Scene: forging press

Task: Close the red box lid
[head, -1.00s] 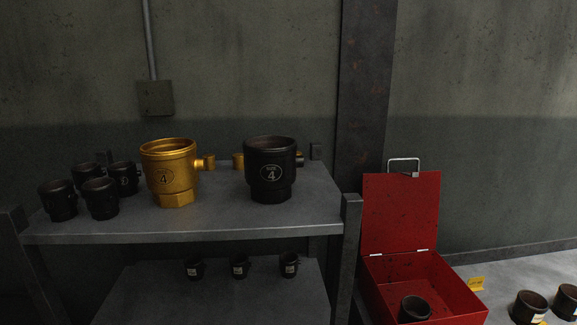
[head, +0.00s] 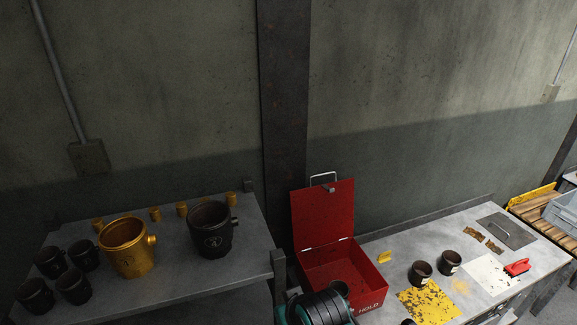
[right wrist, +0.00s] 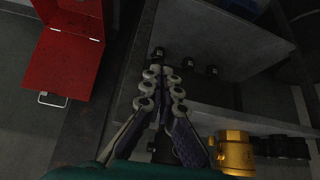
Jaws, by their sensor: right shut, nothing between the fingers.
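The red box (head: 372,281) stands on the grey workbench in the head view. Its red lid (head: 322,215) is open, standing upright at the back with a metal handle (head: 323,178) on its top edge. My own arm hides part of the box's front left. In the right wrist view the open lid (right wrist: 62,65) and handle (right wrist: 52,100) are at the upper left. My right gripper (right wrist: 166,73) is shut and empty, apart from the lid and to its right in that view. My left gripper is not in view.
A grey shelf (head: 175,265) left of the box holds a gold vessel (head: 127,250), a large black vessel (head: 211,232) and several black cups. Right of the box, the bench carries two dark cups, a yellow sheet (head: 428,303) and a red-handled tool (head: 517,267). A dark post stands behind.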

